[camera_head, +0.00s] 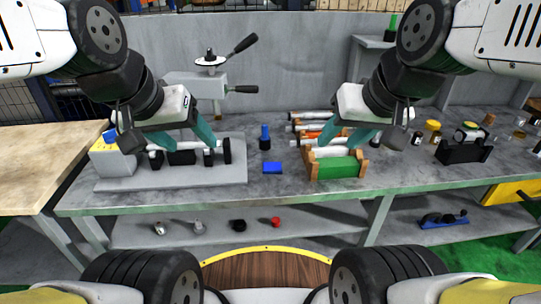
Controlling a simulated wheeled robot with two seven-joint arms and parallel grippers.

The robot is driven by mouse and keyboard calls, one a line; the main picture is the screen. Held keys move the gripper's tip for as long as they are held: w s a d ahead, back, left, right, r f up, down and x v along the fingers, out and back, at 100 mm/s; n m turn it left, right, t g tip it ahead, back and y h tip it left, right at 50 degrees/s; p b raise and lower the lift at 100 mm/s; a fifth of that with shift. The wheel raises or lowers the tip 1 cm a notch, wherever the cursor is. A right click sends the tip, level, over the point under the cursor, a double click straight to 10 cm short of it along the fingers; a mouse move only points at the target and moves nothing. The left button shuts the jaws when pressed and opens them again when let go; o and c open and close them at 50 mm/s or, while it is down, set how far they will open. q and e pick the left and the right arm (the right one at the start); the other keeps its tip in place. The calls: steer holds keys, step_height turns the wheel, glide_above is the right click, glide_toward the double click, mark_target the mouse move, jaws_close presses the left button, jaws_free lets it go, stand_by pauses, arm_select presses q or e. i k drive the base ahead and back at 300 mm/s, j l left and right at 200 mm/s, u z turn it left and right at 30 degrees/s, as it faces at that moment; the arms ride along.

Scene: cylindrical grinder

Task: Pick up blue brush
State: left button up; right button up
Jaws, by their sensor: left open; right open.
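I cannot tell for certain which of the two is the blue brush. My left gripper (181,142) has its teal fingers apart over the grinder model, left of both blue items. My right gripper (347,143) has its teal fingers apart over the wooden rack, right of both blue items. Neither gripper touches a blue item.
A small grinder model on a grey base (120,183) fills the bench's left part. A wooden rack with a green front (337,168) and metal rods stands right of the blue items. Jars and a black holder (462,152) stand further right. Bare bench surrounds the flat blue block.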

mark_target(265, 137)
steer(key=i+l+u, duration=0.15)
steer(key=u, duration=0.2)
steer(key=i+l+u, duration=0.35)
